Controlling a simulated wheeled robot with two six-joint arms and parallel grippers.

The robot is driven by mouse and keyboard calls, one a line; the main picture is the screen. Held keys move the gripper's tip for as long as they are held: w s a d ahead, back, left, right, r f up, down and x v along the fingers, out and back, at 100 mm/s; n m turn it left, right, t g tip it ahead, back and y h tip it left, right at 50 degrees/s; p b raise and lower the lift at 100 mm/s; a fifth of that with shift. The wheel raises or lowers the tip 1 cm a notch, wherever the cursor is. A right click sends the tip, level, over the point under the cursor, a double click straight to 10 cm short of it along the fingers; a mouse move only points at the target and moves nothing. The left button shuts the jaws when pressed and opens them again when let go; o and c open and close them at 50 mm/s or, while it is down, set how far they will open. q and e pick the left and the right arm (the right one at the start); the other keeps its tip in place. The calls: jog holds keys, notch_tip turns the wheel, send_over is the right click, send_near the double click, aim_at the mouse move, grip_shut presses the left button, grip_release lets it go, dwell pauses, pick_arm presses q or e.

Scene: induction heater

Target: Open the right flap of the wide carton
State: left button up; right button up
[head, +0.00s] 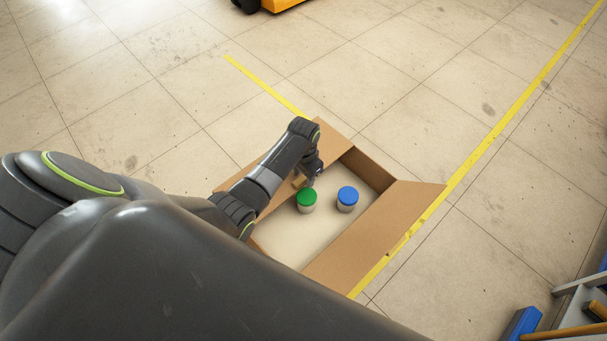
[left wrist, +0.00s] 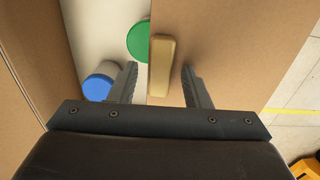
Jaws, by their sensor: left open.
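The wide cardboard carton is on the floor in the head view. One flap (head: 385,232) leans outward on the picture's right side. Another flap (head: 325,140) is on the upper left side, partly hidden by my left arm. My left gripper (head: 311,178) is over that flap's inner edge. In the left wrist view that flap (left wrist: 235,50) fills the right side, with a tan block-shaped tab (left wrist: 162,62) at its edge. My left gripper (left wrist: 160,85) is open, its fingers on either side of the tab, with visible gaps. My right gripper is not in view.
Inside the carton stand a green-lidded jar (head: 306,198) and a blue-lidded jar (head: 347,198), close to my left gripper. Yellow floor tape (head: 490,137) runs past the carton. A rack with blue parts (head: 524,323) is at the lower right.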

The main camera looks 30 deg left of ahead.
pick_arm(q)
grip_shut()
jog(key=shift+r, duration=0.1)
dwell(0.3)
